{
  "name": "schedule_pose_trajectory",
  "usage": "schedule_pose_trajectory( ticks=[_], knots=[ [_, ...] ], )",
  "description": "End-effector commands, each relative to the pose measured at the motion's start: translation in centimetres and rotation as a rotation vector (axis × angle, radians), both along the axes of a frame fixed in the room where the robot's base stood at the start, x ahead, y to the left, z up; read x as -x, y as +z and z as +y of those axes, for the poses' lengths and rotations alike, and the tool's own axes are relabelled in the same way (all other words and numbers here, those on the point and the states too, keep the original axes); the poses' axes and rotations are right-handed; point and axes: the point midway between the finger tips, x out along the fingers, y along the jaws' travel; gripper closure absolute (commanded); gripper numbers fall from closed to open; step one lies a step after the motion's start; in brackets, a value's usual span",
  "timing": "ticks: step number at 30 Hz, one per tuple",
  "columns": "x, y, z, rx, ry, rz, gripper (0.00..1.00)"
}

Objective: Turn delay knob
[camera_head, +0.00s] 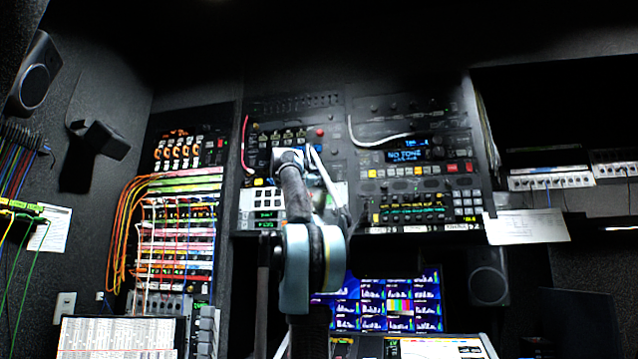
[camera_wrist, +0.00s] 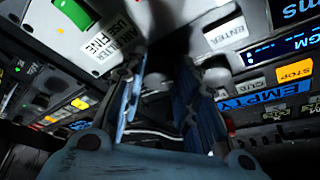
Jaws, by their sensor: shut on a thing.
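My gripper (camera_wrist: 160,82) has its two blue-padded fingers at the equipment panel in the wrist view, shut on a small pale rounded knob (camera_wrist: 156,80). The fingers and shadow hide most of this knob, and I can read no delay label on it. In the head view my arm reaches up to the middle rack panel (camera_head: 268,107), and the arm hides the fingertips and the knob there.
In the wrist view, an ENTER button (camera_wrist: 228,34) and an orange STOP button (camera_wrist: 295,71) lie right of the fingers. A green button (camera_wrist: 74,12) is upper left. In the head view, a patch bay with cables (camera_head: 178,235) stands left and monitors (camera_head: 388,304) sit below.

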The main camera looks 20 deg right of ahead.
Motion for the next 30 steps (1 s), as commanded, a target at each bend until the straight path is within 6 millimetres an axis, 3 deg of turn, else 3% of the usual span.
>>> schedule_pose_trajectory(
  ticks=[18, 30],
  knots=[
    [-0.1, 0.49, 0.08, -0.467, -0.004, -0.313, 0.96],
    [-0.07, 0.64, 0.11, -0.603, -0.004, -0.405, 0.96]
  ],
)
